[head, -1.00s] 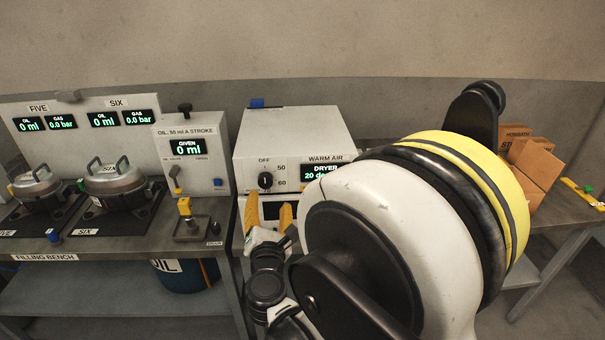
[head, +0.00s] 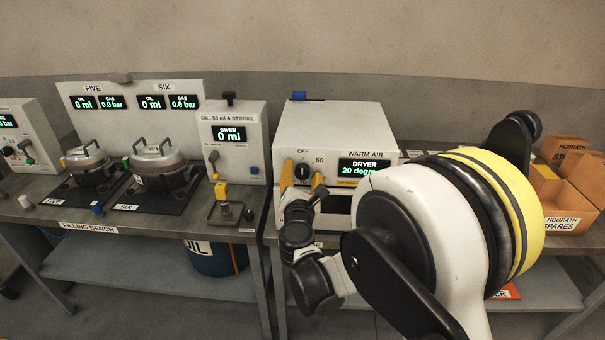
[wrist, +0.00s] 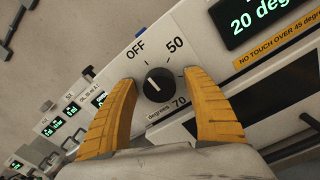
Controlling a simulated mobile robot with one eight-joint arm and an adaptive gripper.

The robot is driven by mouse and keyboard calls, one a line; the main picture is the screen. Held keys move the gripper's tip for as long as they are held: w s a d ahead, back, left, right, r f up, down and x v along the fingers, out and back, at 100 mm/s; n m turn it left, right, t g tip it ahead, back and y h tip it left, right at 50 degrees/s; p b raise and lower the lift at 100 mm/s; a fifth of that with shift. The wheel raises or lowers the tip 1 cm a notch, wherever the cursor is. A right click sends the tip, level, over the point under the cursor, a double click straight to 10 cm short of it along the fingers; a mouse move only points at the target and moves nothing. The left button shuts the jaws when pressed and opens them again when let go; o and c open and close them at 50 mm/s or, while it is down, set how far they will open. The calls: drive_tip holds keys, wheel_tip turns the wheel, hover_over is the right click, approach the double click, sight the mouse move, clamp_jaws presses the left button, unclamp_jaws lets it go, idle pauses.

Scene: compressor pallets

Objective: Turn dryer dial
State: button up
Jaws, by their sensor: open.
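The dryer (head: 330,130) is a white box with a black dial (head: 302,172) on its front, beside a display reading about 20 degrees. In the wrist view the dial (wrist: 159,84) has a white pointer line and marks OFF, 50 and 70 around it. Its pointer is turned toward the OFF side. My gripper (head: 303,180) is open, with its yellow fingers on either side of the dial. In the wrist view the fingertips (wrist: 160,76) straddle the dial with gaps on both sides. I cannot tell how far they stand from the panel.
The oil unit (head: 233,140) stands left of the dryer, with pots five (head: 87,160) and six (head: 160,162) further left on the filling bench. Cardboard boxes (head: 570,185) are at the right. A yellow label warns against touching over 45 degrees.

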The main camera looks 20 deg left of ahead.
drive_tip(key=c, duration=1.2)
